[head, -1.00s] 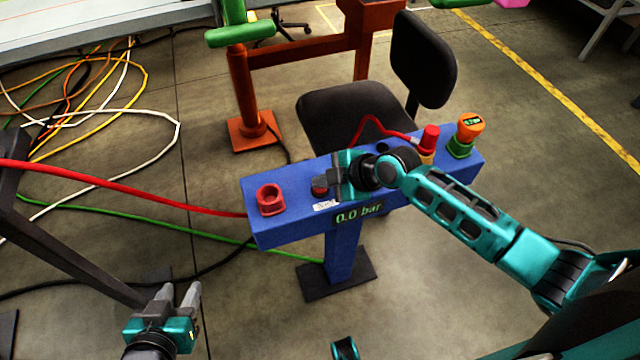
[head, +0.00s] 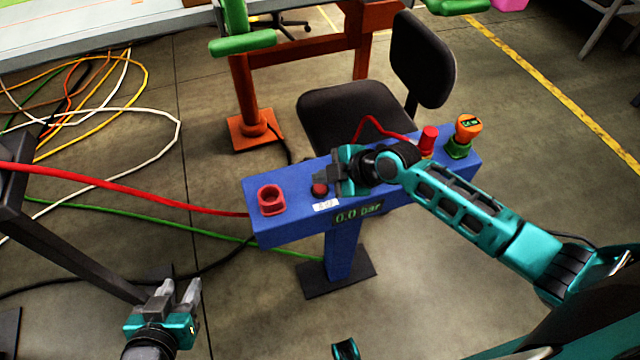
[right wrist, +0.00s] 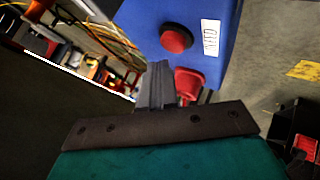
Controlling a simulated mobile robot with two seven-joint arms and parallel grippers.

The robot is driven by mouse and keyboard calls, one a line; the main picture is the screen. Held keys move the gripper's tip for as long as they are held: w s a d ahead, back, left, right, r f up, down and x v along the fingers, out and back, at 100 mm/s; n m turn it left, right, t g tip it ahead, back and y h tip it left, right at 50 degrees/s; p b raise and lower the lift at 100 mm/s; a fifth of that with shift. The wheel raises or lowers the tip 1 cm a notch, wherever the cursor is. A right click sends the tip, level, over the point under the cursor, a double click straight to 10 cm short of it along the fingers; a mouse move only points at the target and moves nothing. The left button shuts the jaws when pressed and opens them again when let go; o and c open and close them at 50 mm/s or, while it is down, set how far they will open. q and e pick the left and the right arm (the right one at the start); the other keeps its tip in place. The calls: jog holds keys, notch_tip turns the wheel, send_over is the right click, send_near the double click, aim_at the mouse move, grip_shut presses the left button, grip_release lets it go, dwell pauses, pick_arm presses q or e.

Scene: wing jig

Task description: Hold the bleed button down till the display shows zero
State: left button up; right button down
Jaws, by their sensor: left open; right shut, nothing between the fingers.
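The red bleed button (head: 319,189) sits on top of the blue stand (head: 290,225), beside a small white label (head: 325,204). The display (head: 358,214) on the stand's front face reads 0.0 bar. My right gripper (head: 326,178) is shut and empty, close beside the button. In the right wrist view the button (right wrist: 176,40) shows whole in its dark ring, and the shut fingertips (right wrist: 159,68) appear apart from it. My left gripper (head: 180,290) is open and empty at the lower left, away from the stand.
A red ring-shaped fitting (head: 271,199) stands at the stand's left end. A red cylinder (head: 428,139) and an orange-and-green gauge (head: 464,135) stand at its right end. A black chair (head: 350,115) is behind. A red hose (head: 120,190) runs in from the left.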

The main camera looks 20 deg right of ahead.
aim_at(323, 190)
jog(key=shift+r+p, duration=2.2)
jog(key=shift+r, duration=0.4)
jog(key=shift+f, duration=0.1)
jog(key=shift+s, duration=0.1)
jog(key=s+d+f+m+t+h, duration=0.1)
jog(key=s+m+t+h, duration=0.1)
jog(key=s+m, duration=0.5)
jog(key=s+d+f+m+t+h, duration=0.2)
jog(key=s+m, duration=0.6)
jog(key=shift+s+d, duration=0.2)
jog(key=shift+s, duration=0.1)
